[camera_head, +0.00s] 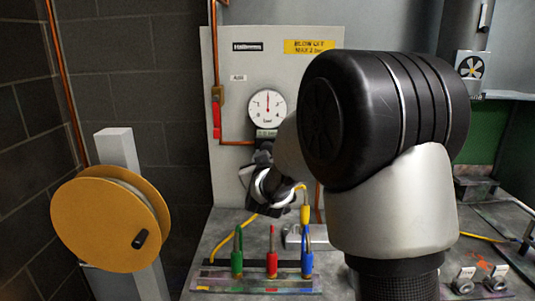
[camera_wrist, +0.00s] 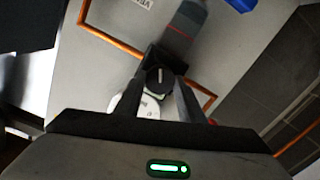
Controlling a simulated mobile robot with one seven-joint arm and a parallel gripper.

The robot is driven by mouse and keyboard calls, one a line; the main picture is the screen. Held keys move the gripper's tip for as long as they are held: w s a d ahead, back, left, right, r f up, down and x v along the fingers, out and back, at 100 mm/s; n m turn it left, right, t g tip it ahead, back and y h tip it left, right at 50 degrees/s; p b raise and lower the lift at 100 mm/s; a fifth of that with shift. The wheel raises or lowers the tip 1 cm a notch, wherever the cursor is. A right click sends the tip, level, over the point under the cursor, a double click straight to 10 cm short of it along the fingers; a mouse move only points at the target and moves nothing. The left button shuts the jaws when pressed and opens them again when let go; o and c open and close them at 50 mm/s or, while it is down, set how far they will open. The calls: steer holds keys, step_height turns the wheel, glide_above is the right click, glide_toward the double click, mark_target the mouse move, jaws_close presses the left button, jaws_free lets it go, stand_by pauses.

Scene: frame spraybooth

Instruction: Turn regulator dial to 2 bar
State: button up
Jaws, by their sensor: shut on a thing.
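The regulator dial (camera_wrist: 158,76) is a dark round knob with a pale line on its face. In the wrist view it sits between the two fingers of my gripper (camera_wrist: 160,88), which is shut on it. In the head view my gripper (camera_head: 264,152) is at the panel just below the gauge, and the dial is hidden behind it. The round white pressure gauge (camera_head: 267,108) has a red needle pointing nearly straight up. Its scale figures are too small to read surely. In the wrist view the gauge (camera_wrist: 150,106) is partly hidden by the gripper.
The pale panel (camera_head: 225,65) carries copper pipe and a red-handled valve (camera_head: 216,115). Below my gripper, green (camera_head: 237,258), red (camera_head: 271,258) and blue (camera_head: 307,258) tools stand in a rack on the bench. A yellow hose reel (camera_head: 108,225) is at left. My arm hides the right middle.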

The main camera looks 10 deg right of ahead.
steer(key=o, duration=1)
steer(key=shift+w+r, duration=0.1)
steer(key=shift+o, duration=0.2)
steer(key=s+a, duration=0.3)
steer(key=s, duration=1.4)
steer(key=shift+r, duration=0.3)
steer(key=shift+s+a, duration=0.1)
